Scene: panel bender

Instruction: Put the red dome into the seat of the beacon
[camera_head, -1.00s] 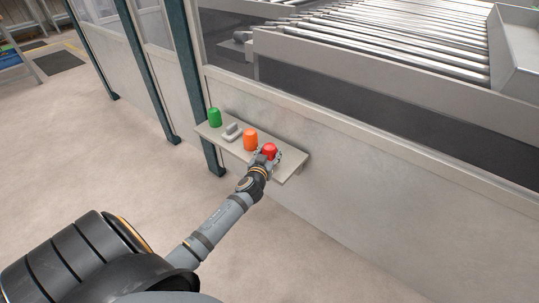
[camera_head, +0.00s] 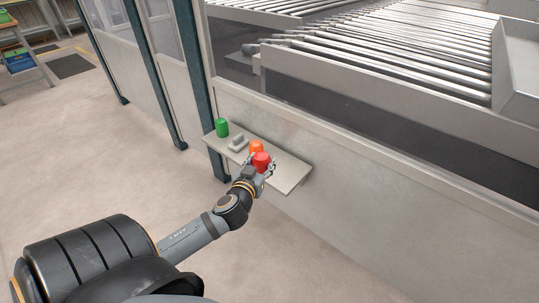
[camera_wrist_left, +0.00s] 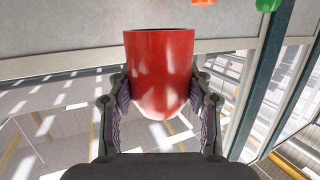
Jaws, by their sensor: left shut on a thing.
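The red dome (camera_head: 261,161) is held by my left gripper (camera_head: 258,170), in front of the shelf in the head view. In the left wrist view the red dome (camera_wrist_left: 160,75) sits between the two fingers of my left gripper (camera_wrist_left: 160,100), which press on its sides. Its dark open rim is at the top of that picture and its rounded end points down. I cannot make out the beacon or its seat in either view. My right gripper is out of view.
The narrow shelf (camera_head: 291,176) on the machine's wall carries a green dome (camera_head: 222,127), a small grey part (camera_head: 238,142) and an orange dome (camera_head: 256,147), partly hidden behind the red one. The shelf's right end is bare. A roller table (camera_head: 390,55) stands above.

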